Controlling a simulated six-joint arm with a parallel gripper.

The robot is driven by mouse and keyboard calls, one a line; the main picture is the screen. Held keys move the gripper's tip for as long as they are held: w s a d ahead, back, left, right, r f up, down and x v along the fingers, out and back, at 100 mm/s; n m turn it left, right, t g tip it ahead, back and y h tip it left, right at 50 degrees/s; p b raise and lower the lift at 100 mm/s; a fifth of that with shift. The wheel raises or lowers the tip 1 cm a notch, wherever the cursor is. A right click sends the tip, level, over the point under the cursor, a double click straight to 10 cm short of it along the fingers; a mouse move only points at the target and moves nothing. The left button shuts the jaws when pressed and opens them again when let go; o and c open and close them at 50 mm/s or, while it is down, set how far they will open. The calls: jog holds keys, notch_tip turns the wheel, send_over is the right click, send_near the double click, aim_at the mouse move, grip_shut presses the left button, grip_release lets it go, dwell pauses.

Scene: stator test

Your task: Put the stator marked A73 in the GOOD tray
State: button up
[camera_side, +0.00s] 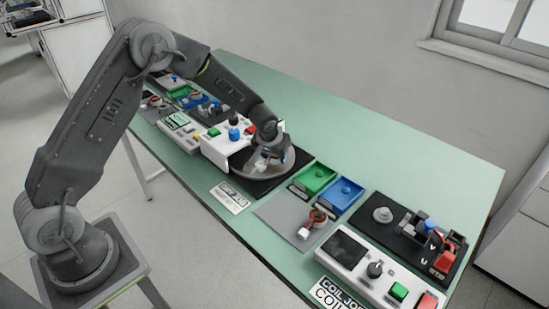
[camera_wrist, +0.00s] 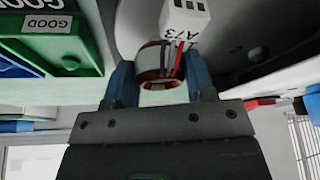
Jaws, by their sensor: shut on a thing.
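In the wrist view, my gripper (camera_wrist: 160,82) is shut on the stator marked A73 (camera_wrist: 150,60), with a blue finger on each side of its copper and white ring. Its white block (camera_wrist: 186,18) carries the mark A73. The green tray (camera_wrist: 62,50) with the GOOD label lies at the upper left, apart from the stator. In the side view, my gripper (camera_side: 268,155) is over the round grey disc of the middle station, and the held stator is hard to make out. A green tray (camera_side: 314,178) lies to the right of it; its label is not readable there.
A blue tray (camera_side: 342,194) adjoins the green one. Another stator (camera_side: 314,222) sits on a grey mat (camera_side: 282,214). A black fixture (camera_side: 397,232) and white control box (camera_side: 372,265) stand at right. The green table (camera_side: 400,150) is clear behind the trays.

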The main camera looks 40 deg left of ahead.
notch_tip(320, 180, up, 8)
jog(key=m, duration=0.1)
send_over(320, 170)
jog(key=s, duration=0.1)
notch_tip(320, 170, down, 3)
jog(key=shift+r, duration=0.1)
jog(key=shift+w+d+f, duration=0.1)
jog(key=shift+d+f, duration=0.1)
jog(key=shift+f, duration=2.25)
jog(key=shift+f, duration=0.25)
jog(key=shift+f, duration=0.7)
jog(key=shift+f, duration=0.25)
